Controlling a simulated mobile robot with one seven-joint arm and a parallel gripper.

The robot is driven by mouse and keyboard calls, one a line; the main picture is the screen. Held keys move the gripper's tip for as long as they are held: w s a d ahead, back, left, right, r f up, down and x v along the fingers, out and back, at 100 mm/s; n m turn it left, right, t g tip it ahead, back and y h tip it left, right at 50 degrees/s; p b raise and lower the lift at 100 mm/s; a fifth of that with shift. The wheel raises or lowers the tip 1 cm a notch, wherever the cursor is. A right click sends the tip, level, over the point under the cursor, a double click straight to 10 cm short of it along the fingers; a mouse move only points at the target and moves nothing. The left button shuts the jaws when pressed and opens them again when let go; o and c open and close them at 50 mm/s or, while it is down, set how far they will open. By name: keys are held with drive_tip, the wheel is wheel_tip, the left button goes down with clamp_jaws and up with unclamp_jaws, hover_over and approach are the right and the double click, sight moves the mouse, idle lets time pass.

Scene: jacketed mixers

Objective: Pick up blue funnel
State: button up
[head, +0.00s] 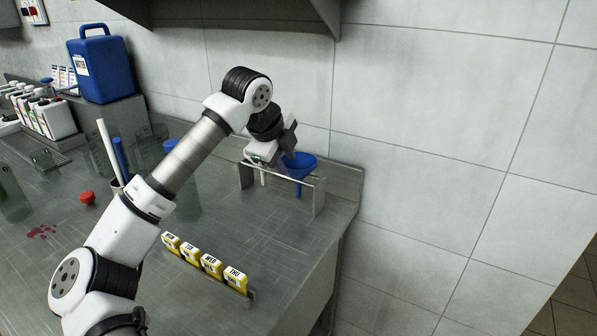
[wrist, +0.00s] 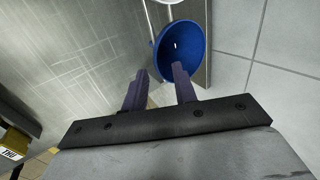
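The blue funnel (head: 299,163) sits upright in a metal rack at the back right corner of the bench, its stem hanging below the top plate. My gripper (head: 283,150) is right at the funnel's left side in the head view and partly covers it. In the wrist view the funnel's wide mouth (wrist: 181,50) lies just beyond my fingertips (wrist: 160,72). The two fingers are apart with nothing between them. Whether a finger touches the rim cannot be told.
The metal rack (head: 319,197) also holds a white funnel, mostly hidden behind my gripper. Yellow labelled blocks (head: 212,265) stand at the bench's front edge. A tiled wall (head: 430,110) is close behind the rack. A blue container (head: 103,66), glass beakers and a red cap (head: 87,198) are at left.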

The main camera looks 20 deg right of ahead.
sight(290, 168)
drive_tip(key=p+x, duration=0.1)
drive_tip(key=x, duration=0.4)
drive_tip(key=shift+w, duration=0.1)
drive_tip(key=shift+r, duration=0.1)
clamp_jaws()
